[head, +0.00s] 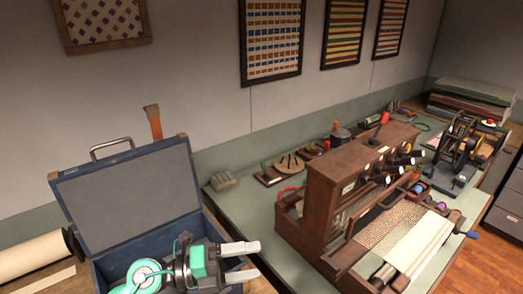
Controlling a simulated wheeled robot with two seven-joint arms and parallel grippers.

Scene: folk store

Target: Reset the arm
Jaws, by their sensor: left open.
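My left gripper (248,261) is at the bottom of the head view, in front of the open blue case (205,226). Its two pale fingers point right and stand apart, with nothing seen between them. The gripper and wrist hide much of the case's inside. The case's raised lid (125,195) has a metal handle on top. My right gripper is not in view.
A green-topped table (232,202) carries a wooden loom (345,180) with woven cloth, just right of the gripper. Small tools line the wall side. A spinning device (457,150) and folded fabrics (472,98) stand farther back. A cream roll (32,257) lies at the left.

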